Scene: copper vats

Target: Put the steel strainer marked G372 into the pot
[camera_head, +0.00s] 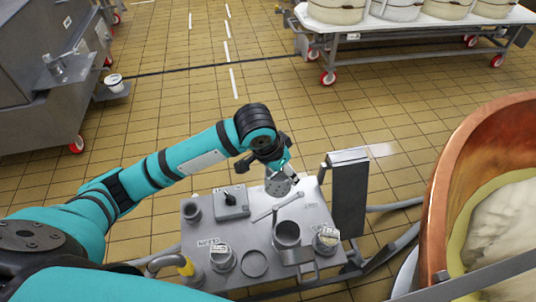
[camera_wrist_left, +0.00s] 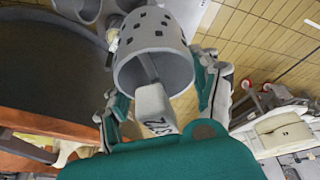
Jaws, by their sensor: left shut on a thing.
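My left gripper (camera_head: 281,169) is over the back edge of the small steel table. It is shut on a grey steel strainer (camera_head: 278,187), which shows below its fingers. The left wrist view shows the strainer (camera_wrist_left: 153,42) as an open cylinder with square holes, between the fingers (camera_wrist_left: 162,84). A pale tag (camera_wrist_left: 155,108) on it reads about "372"; its first character is unclear. The pot (camera_head: 287,236), a steel cylinder with a side handle, stands open on the table, in front of the gripper and apart from the strainer. My right gripper is not in view.
A steel post (camera_head: 349,195) and copper vat (camera_head: 455,190) stand right.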

